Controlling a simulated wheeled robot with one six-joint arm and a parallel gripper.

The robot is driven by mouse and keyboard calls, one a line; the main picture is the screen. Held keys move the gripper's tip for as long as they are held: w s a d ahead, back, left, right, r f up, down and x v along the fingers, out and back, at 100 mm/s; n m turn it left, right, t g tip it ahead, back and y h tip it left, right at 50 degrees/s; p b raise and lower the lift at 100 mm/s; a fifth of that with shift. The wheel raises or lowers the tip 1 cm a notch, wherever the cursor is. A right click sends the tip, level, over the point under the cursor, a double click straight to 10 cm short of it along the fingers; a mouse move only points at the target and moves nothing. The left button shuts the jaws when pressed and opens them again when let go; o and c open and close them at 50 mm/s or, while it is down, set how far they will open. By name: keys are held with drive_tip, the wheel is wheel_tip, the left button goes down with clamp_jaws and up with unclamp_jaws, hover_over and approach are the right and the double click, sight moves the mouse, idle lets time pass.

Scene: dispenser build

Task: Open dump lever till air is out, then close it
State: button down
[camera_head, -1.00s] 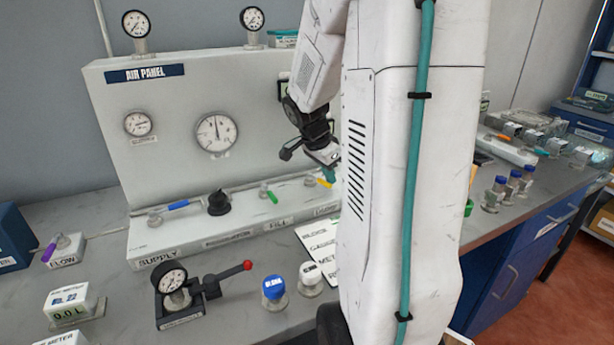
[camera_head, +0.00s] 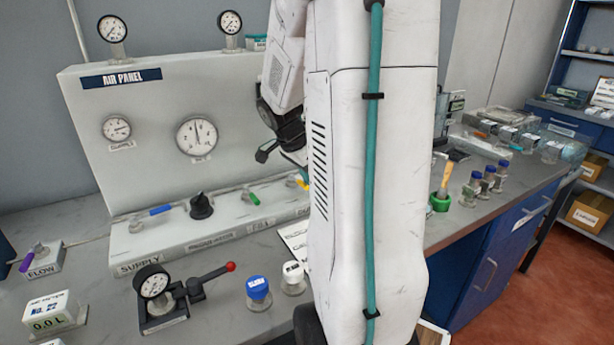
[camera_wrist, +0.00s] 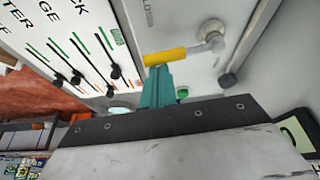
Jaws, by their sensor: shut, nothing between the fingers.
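The dump lever has a yellow handle (camera_wrist: 165,57) and a metal pivot (camera_wrist: 210,35) to its right in the wrist view. In the head view, only a bit of the yellow handle (camera_head: 302,182) shows beside my arm, at the right end of the panel's ledge. My gripper (camera_wrist: 157,72) has teal fingers, shut and empty, with their tips right at the yellow handle; I cannot tell if they touch it. In the head view my arm hides most of the gripper. The large round gauge (camera_head: 197,136) on the air panel (camera_head: 160,95) has its needle near the top.
The supply lever (camera_head: 160,210) is blue and the fill lever (camera_head: 251,197) green, with a black regulator knob (camera_head: 202,206) between them. A red-tipped hand pump (camera_head: 165,300) and capped bottles (camera_head: 258,292) stand in front. Vials (camera_head: 472,185) stand right of my arm.

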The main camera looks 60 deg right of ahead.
drive_tip(key=v, duration=0.9)
drive_tip(key=shift+w+r, duration=0.15)
drive_tip(key=shift+r, duration=0.25)
drive_tip(key=shift+a, duration=0.1)
drive_tip(key=s+a+n+t+y, duration=0.1)
drive_tip(key=s+a+n, duration=0.3)
drive_tip(key=a+n, duration=0.3)
drive_tip(key=s+a+n+t+y, duration=0.1)
drive_tip(key=s+a+n, duration=0.3)
drive_tip(key=a+n, duration=0.4)
drive_tip(key=s+a+n+y, duration=0.1)
drive_tip(key=s+a+n, duration=0.2)
drive_tip(key=a+n, duration=0.4)
drive_tip(key=shift+s+a+f+n+t+y, duration=0.2)
drive_tip(key=shift+s+a+n+t+y, duration=0.15)
drive_tip(key=shift+a, duration=4.5)
